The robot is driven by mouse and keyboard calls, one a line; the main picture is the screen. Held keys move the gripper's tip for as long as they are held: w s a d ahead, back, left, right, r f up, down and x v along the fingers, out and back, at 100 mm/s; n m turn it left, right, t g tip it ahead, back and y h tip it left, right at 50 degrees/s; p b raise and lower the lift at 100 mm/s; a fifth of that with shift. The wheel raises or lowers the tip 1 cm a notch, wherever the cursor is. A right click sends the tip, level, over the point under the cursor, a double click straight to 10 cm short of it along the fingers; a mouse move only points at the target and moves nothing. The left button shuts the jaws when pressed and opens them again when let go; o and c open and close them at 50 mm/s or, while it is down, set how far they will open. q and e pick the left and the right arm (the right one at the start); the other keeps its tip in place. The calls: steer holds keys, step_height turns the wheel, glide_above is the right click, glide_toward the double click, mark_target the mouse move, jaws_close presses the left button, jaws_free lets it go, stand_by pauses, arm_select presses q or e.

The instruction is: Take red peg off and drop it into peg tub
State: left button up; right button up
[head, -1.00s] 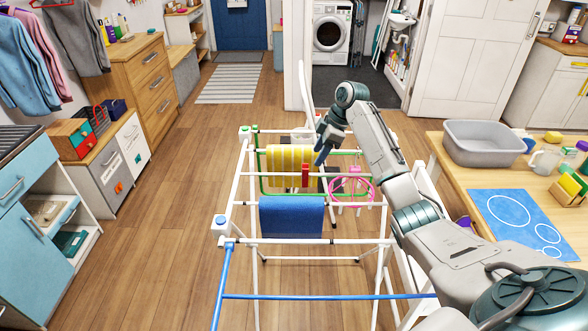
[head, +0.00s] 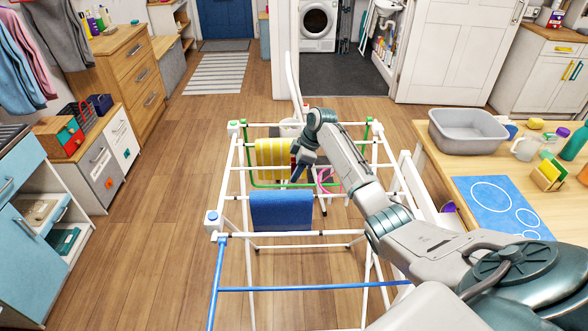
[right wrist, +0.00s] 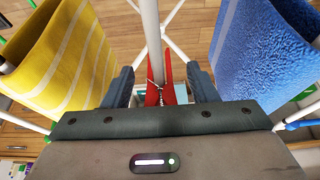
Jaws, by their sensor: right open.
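The red peg (right wrist: 153,94) is clipped on a white rail (right wrist: 150,35) of the drying rack, between the yellow towel and the blue towel in the right wrist view. My right gripper (right wrist: 162,82) is open, with one finger on each side of the peg and gaps between them. In the head view my right gripper (head: 297,172) is over the rack beside the yellow towel (head: 272,157), and it hides most of the peg. A white tub (head: 290,129) at the rack's far end may be the peg tub; it is partly hidden by my arm. My left gripper is out of view.
The blue towel (head: 281,210) hangs on a nearer rail. A pink ring-shaped hanger (head: 327,181) hangs right of my gripper. A table with a grey basin (head: 468,135) stands at the right. The wooden floor left of the rack is clear.

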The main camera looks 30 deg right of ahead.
steer(key=c, duration=1)
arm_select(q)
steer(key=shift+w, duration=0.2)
arm_select(e)
steer(key=shift+c, duration=0.2)
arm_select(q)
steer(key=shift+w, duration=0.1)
arm_select(e)
steer(key=shift+c, duration=0.2)
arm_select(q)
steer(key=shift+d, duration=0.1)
arm_select(e)
steer(key=shift+r, duration=0.15)
